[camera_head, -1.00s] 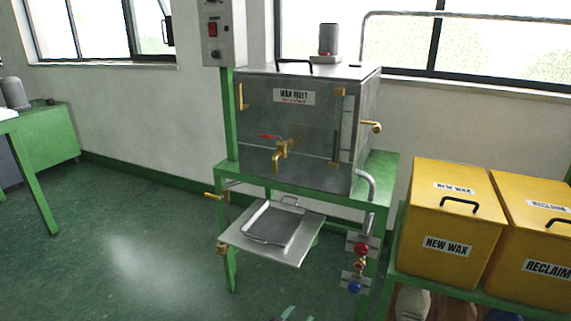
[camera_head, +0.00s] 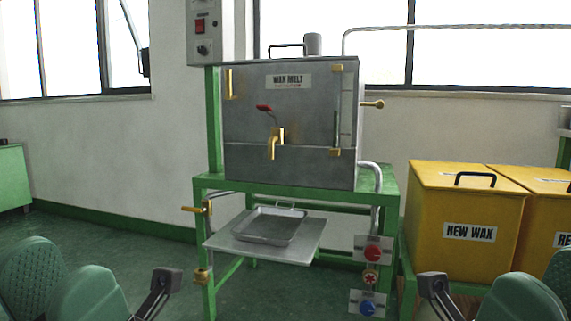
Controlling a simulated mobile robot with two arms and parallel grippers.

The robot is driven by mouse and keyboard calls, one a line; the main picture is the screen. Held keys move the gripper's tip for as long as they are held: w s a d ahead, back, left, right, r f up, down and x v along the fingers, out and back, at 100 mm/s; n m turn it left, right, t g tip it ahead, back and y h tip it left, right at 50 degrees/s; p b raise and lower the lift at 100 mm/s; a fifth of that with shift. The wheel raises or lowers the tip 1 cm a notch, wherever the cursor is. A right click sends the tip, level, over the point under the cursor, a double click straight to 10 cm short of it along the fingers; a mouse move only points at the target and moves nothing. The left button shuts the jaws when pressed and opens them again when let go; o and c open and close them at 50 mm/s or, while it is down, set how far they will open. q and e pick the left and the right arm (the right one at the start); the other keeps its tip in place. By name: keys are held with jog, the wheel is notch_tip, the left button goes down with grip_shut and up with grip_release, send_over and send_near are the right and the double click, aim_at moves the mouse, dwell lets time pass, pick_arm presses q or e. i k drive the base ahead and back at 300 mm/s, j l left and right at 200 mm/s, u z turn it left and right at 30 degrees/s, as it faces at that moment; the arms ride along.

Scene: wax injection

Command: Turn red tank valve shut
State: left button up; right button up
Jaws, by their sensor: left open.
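The wax melt tank (camera_head: 300,100) is a grey metal box on a green stand. A brass tap (camera_head: 275,145) sticks out of its front, with a red-tipped lever (camera_head: 264,108) slanting up and left above the spout. My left gripper (camera_head: 157,293) shows at the lower left as dark finger parts beside green arm parts. It is open and well apart from the tap. My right gripper (camera_head: 438,290) shows at the lower right, cut off by the bottom edge; its jaw opening cannot be made out. Both are below and in front of the tank.
A metal tray (camera_head: 270,226) sits on a shelf (camera_head: 225,240) under the tap. Red (camera_head: 372,253) and blue (camera_head: 367,308) knobs are on the stand's right side. A yellow NEW WAX bin (camera_head: 440,205) stands at right. The space before the tank front looks clear.

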aim_at(372, 253)
jog(key=i+j, duration=0.4)
jog(key=i, duration=0.15)
jog(key=i+j, duration=0.4)
jog(key=i, duration=0.2)
jog(key=l+z, duration=0.05)
